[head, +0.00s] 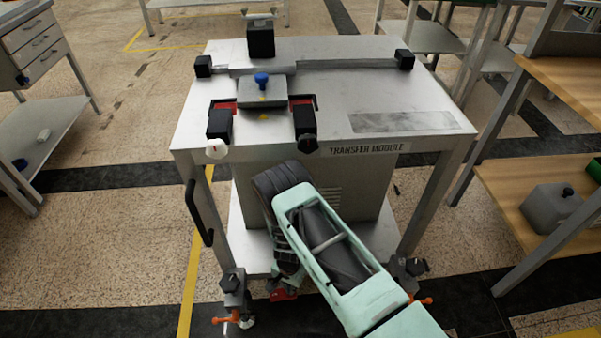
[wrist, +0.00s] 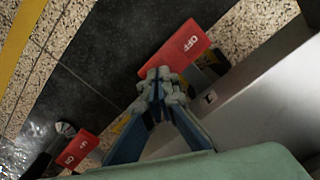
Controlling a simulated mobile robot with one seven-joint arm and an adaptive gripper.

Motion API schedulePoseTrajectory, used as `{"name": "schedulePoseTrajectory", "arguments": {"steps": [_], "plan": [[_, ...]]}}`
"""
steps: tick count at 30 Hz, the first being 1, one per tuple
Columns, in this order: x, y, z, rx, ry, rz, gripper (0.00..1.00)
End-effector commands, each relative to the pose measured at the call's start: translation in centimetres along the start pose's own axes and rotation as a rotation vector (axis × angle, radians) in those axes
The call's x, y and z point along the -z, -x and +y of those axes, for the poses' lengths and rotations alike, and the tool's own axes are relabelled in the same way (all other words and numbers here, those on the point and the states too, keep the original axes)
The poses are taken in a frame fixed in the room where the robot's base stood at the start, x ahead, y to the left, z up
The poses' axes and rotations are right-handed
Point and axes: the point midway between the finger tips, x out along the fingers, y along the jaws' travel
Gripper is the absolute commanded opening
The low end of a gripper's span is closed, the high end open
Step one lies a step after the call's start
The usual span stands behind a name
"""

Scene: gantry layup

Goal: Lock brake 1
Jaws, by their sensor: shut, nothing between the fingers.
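A red pedal (wrist: 186,48) marked OFF shows in the wrist view, beside the metal frame. The tips of my gripper (wrist: 158,76) are shut and empty, at the pedal's lower left edge; I cannot tell whether they touch it. A second red pedal (wrist: 75,150) with unclear lettering is at the lower left. In the head view, a red pedal (head: 284,294) shows low under the transfer module (head: 400,149), beside my arm. My gripper is mostly hidden there behind my arm. No view clearly shows which pedal is brake 1.
Feet with orange levers stand at the front left (head: 232,318) and front right (head: 420,299) of the module. A black handle (head: 198,213) is on its left side. A wooden shelf unit (head: 545,190) is close at right.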

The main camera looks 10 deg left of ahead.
Motion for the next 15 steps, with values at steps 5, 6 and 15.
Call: {"name": "schedulePoseTrajectory", "arguments": {"steps": [5, 6, 15], "plan": [[0.00, -0.36, 0.00, 0.000, 0.000, 0.000, 0.00], [0.00, -0.42, 0.00, 0.000, 0.000, 0.000, 0.00], [-0.03, -0.91, -0.03, 0.000, 0.000, 0.000, 0.00]]}}
